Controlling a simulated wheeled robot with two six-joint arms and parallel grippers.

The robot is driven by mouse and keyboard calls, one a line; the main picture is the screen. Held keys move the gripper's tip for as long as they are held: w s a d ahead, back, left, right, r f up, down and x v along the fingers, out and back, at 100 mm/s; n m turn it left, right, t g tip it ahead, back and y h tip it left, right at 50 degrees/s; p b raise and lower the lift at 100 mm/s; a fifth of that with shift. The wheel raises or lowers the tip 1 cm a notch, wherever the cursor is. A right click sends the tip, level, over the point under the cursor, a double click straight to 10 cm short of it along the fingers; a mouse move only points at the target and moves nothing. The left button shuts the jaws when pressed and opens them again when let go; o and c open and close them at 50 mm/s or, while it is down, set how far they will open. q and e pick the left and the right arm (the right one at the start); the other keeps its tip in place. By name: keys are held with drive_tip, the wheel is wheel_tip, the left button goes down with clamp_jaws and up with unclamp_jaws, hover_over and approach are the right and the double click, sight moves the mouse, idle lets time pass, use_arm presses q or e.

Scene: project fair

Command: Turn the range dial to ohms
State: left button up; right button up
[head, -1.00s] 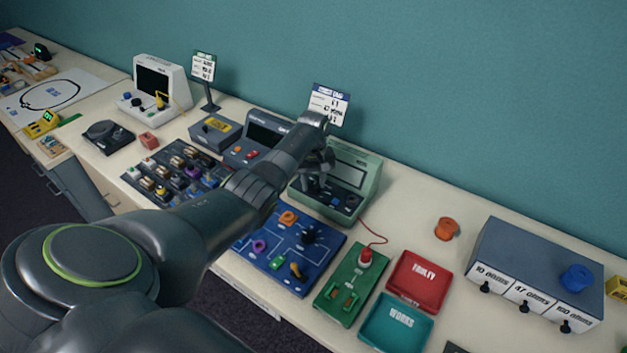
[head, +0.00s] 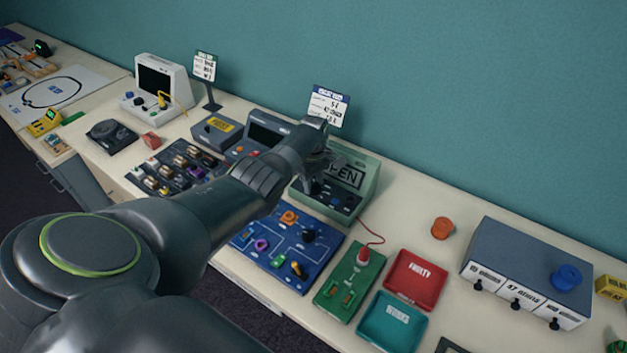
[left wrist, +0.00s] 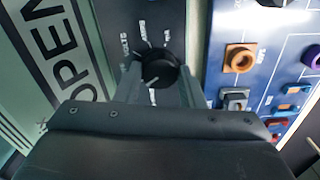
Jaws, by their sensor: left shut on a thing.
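The green multimeter (head: 368,184) stands at the back of the bench, partly covered by my left arm. Its display (head: 347,176) shows large letters, partly hidden in the head view. In the left wrist view the display (left wrist: 60,45) reads OPEN. The black round range dial (left wrist: 160,66) has a white pointer mark and a ring of small labels, VOLTS among them; the others are hard to read. My left gripper (left wrist: 158,78) is shut on the dial, one finger on each side. It also shows at the meter's front in the head view (head: 318,180). My right gripper is not in view.
A blue circuit board (head: 270,262) lies in front of the meter. A green test board (head: 345,290) with a red wire, a red tray (head: 418,290) and a teal tray (head: 375,335) lie to its right. A grey resistor box (head: 530,245) stands farther right.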

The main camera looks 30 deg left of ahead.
sight(313, 185)
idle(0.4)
use_arm(q)
drive_tip(key=o, duration=1)
drive_tip(key=shift+r, duration=0.5)
wheel_tip(313, 185, up, 5)
drive_tip(key=shift+f+p, duration=0.1)
drive_tip(key=shift+p, duration=0.4)
wheel_tip(313, 185, up, 12)
drive_tip(key=b, duration=0.2)
drive_tip(key=shift+f, duration=0.15)
